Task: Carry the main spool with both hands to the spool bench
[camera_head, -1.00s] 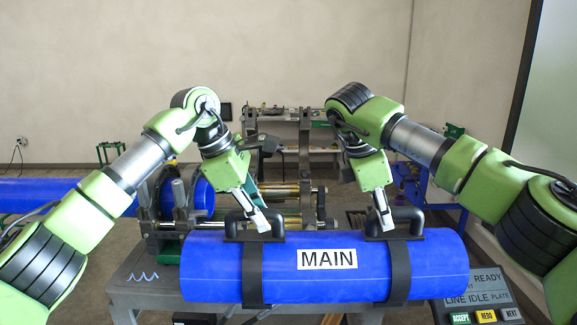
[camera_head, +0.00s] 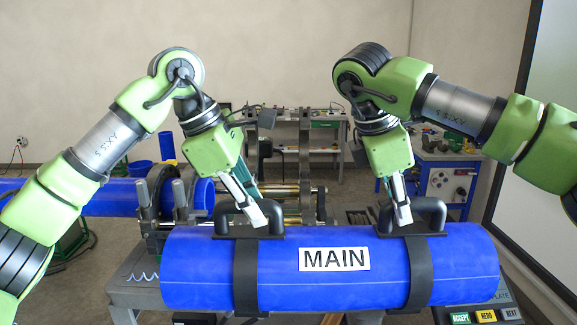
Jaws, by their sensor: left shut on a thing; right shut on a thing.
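The main spool (camera_head: 330,285) is a thick blue pipe with a white MAIN label and two black straps, each with a black handle on top. It lies level across the front of the camera_head view. My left gripper (camera_head: 258,212) is shut on the left black handle (camera_head: 232,218). My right gripper (camera_head: 401,212) is shut on the right black handle (camera_head: 430,215). The fingertips partly cover the handles. The spool bench cannot be told for certain in this view.
Behind the spool stands the fusion machine with clamp rings (camera_head: 160,195) and steel rods. Another blue pipe (camera_head: 110,196) runs in from the left. A control panel (camera_head: 478,313) with coloured buttons is at the lower right, partly behind the spool. A workbench (camera_head: 325,130) stands at the back wall.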

